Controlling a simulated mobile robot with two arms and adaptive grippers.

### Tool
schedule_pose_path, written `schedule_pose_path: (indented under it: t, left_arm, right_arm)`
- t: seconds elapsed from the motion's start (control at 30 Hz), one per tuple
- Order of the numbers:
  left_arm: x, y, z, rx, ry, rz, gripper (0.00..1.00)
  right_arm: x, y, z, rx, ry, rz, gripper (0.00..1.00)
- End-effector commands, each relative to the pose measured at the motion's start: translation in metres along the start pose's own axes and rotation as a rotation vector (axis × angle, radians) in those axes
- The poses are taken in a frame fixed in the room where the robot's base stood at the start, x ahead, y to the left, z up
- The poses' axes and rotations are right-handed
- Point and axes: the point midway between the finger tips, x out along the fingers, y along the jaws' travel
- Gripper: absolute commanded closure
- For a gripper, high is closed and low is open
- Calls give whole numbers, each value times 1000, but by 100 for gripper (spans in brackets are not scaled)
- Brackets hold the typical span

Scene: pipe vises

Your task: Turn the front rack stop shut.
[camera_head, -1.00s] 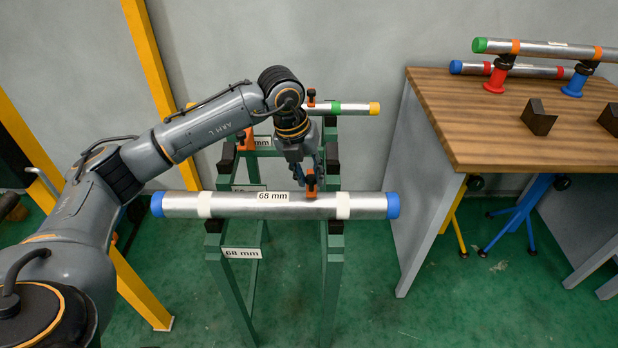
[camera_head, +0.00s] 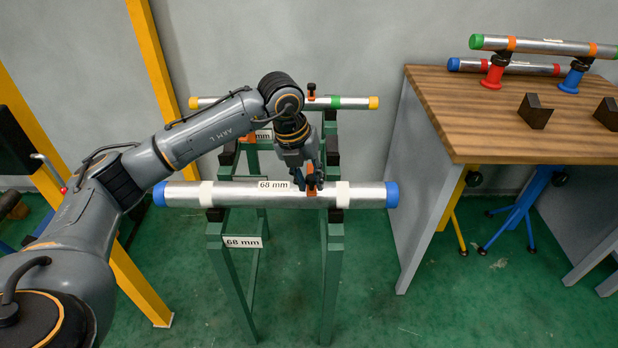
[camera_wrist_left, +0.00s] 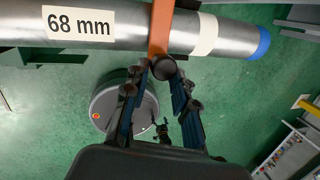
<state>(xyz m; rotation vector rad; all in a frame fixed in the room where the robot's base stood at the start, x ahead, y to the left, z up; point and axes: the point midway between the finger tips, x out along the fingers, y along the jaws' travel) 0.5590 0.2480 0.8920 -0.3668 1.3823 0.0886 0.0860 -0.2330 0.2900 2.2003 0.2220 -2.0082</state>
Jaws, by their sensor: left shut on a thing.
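The front rack stop (camera_head: 311,177) is a small orange piece at the front pipe, right of its 68 mm label. In the left wrist view the orange strap (camera_wrist_left: 160,26) crosses the pipe, with a round black knob (camera_wrist_left: 164,69) at its near end. My left gripper (camera_wrist_left: 162,76) is shut on this knob, one finger on each side. In the head view my left gripper (camera_head: 308,181) reaches down at the stop and partly hides it. The front pipe (camera_head: 240,195) is silver with blue end caps and white bands. My right gripper is not in view.
The green rack (camera_head: 335,265) carries the front pipe and a thinner rear pipe (camera_head: 355,102) with its own black-and-orange stop (camera_head: 311,91). A wooden bench (camera_head: 480,120) stands at the right, with another pipe (camera_head: 545,45) on coloured stands. A yellow post (camera_head: 150,60) rises at the left.

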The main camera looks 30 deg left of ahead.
Motion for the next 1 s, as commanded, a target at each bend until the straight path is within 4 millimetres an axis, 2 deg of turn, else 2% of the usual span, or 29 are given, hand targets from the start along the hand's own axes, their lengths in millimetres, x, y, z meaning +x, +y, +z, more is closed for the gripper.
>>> schedule_pose_path:
  t: [0.03,0.1,0.13,0.43,0.53,0.67,1.0]
  left_arm:
    - [9,-1,-10,9,33,5,69]
    - [8,-1,-10,9,30,4,55]
    - [8,-1,-9,8,28,3,52]
    - [4,0,-5,4,18,2,52]
    - [-3,0,-5,4,16,1,52]
    - [-24,-1,-4,4,13,0,52]
    - [-93,-2,-4,5,17,2,52]
  right_arm:
    - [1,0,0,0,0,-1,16]
    - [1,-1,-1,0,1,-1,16]
    - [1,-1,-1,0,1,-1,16]
    - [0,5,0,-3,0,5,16]
    - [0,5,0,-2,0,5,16]
    - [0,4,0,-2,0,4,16]
    - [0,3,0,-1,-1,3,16]
